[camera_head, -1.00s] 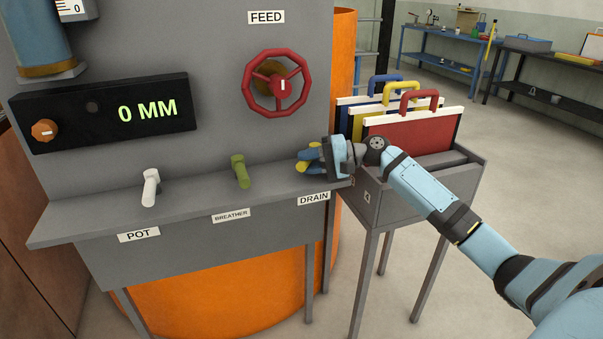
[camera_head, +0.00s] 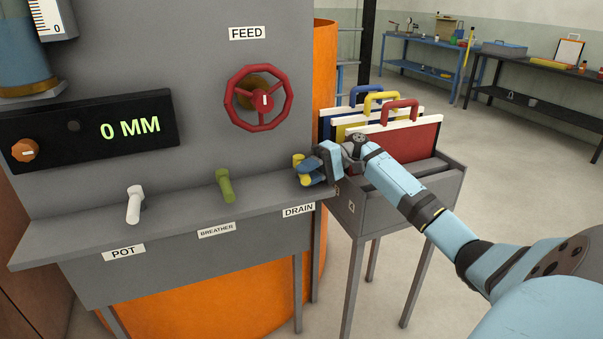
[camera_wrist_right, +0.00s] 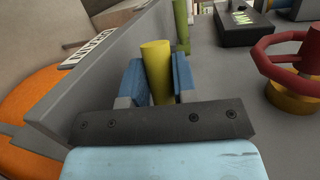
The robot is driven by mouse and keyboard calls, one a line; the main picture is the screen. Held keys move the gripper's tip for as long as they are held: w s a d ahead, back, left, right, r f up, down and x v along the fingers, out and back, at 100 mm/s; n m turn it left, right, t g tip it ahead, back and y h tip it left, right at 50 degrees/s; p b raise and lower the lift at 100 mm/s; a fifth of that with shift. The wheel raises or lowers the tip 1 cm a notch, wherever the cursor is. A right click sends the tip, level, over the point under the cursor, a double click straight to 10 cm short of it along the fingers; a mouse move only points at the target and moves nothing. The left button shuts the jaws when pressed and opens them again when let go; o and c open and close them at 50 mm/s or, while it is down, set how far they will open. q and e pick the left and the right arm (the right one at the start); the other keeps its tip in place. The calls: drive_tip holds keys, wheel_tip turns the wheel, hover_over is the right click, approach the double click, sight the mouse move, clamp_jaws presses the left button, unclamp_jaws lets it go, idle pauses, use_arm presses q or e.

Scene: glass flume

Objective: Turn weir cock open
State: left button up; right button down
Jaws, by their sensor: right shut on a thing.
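No label in view reads weir. A yellow cock handle (camera_head: 298,159) sits on the grey ledge above the DRAIN label (camera_head: 299,211). My right gripper (camera_head: 309,172) is shut on this handle, with blue fingers on either side of it. In the right wrist view, the yellow handle (camera_wrist_right: 156,70) stands between the two fingers (camera_wrist_right: 157,82). The fingers hide part of the handle in the head view. A green handle (camera_head: 225,185) at BREATHER and a white handle (camera_head: 134,205) at POT stand farther left. My left gripper is out of view.
A red FEED handwheel (camera_head: 259,98) is on the panel above the ledge. The black display (camera_head: 90,130) reads 0 MM. A grey stand (camera_head: 400,205) holding blue, yellow and red-handled boards is close beside my right wrist. Open floor lies to the right.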

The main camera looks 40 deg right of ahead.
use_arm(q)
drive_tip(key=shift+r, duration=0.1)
use_arm(e)
drive_tip(key=c, duration=0.9)
unclamp_jaws()
